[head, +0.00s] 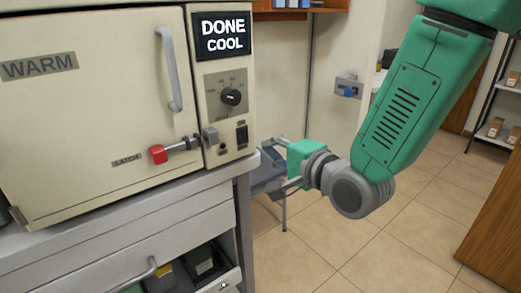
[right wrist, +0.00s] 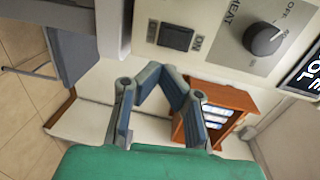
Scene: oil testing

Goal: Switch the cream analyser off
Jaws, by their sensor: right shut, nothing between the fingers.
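The cream analyser (head: 90,110) fills the left of the head view, its door closed. Its side panel has a display (head: 223,36) reading DONE COOL, a black knob (head: 231,97) and a black rocker switch (head: 242,134). A red-tipped latch handle (head: 158,153) sits at the door's lower right. My right gripper (head: 272,160) is beside the panel's lower right, below the switch. In the right wrist view, the shut, empty fingers (right wrist: 162,72) point toward the rocker switch (right wrist: 176,36), seemingly apart from it. The knob (right wrist: 266,38) is right of it. I cannot tell the rocker's position. My left gripper is not in view.
A grey bench (head: 130,208) carries the analyser. Below, an open drawer (head: 226,281) holds dark containers. A chair (head: 268,178) stands behind my right gripper. A wooden cabinet (head: 490,225) is at the right. The tiled floor between is clear.

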